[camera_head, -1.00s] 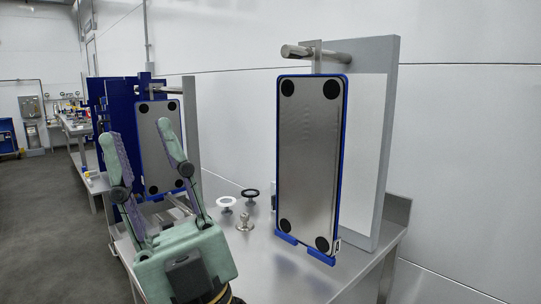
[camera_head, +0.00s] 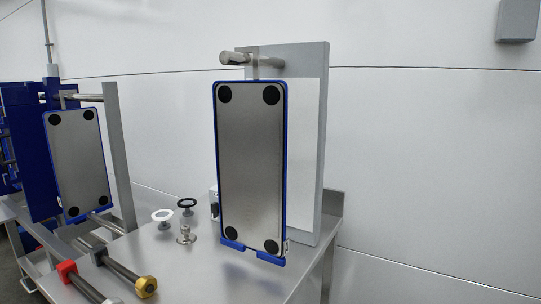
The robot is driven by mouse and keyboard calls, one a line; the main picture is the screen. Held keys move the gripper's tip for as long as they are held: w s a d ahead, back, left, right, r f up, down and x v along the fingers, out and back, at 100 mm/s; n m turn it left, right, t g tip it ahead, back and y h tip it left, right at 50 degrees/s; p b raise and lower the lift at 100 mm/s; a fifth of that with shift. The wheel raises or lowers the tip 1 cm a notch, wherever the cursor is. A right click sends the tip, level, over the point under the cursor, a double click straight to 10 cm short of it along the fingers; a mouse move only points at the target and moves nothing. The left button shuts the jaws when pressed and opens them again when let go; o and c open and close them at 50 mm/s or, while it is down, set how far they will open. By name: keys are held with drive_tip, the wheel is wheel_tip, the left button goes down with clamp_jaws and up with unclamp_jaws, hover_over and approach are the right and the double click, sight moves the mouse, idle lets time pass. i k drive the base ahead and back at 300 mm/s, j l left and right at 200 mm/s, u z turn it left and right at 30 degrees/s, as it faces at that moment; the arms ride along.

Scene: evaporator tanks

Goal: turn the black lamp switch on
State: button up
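I cannot make out a black lamp switch for certain. A small light-grey box with a dark part (camera_head: 214,203) shows just left of the hanging panel's edge, partly hidden behind it, and it is too small to tell what it is. A black ring-shaped piece (camera_head: 186,203) stands on the steel table, with a white ring-shaped piece (camera_head: 162,215) to its left. My gripper is out of view.
A blue-edged steel panel (camera_head: 250,170) hangs from a grey frame (camera_head: 313,150) on the steel table (camera_head: 215,275). A second panel (camera_head: 76,160) is at left. A steel fitting (camera_head: 186,236) and bars with red (camera_head: 67,271) and brass (camera_head: 146,287) ends are in front. A grey wall box (camera_head: 517,20) is at upper right.

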sight(215, 205)
drive_tip(key=k+l+u, duration=0.1)
drive_tip(key=l+u, duration=0.15)
drive_tip(key=k+l+u, duration=0.15)
drive_tip(key=l+u, duration=0.15)
drive_tip(key=k+l+u, duration=0.25)
drive_tip(key=l, duration=0.15)
drive_tip(key=i+l, duration=0.4)
drive_tip(key=i, duration=0.1)
